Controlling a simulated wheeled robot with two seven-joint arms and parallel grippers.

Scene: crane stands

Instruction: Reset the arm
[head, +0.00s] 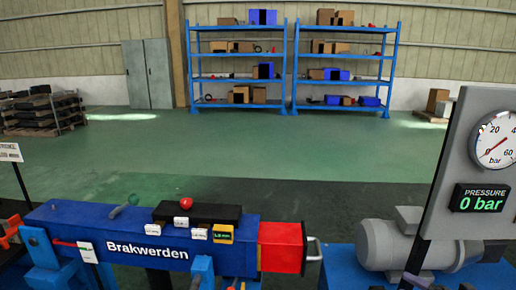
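Neither of my grippers can be made out in the head view. A long blue machine body (75,222) marked "Brakwerden" lies across the lower left. On top is a black box (225,214) with a red knob (186,203), several white labels and a small yellow-framed display (222,234). A grey lever-like part (125,206) stands on the body to the left of the box. A red block (280,247) with a metal loop handle (316,249) is at its right end. Small parts at the bottom edge are cut off and hard to identify.
A grey panel (455,130) at right carries a round gauge (496,140) and a display (481,199) reading 0 bar. A grey motor (385,245) sits below it. The green floor between is clear.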

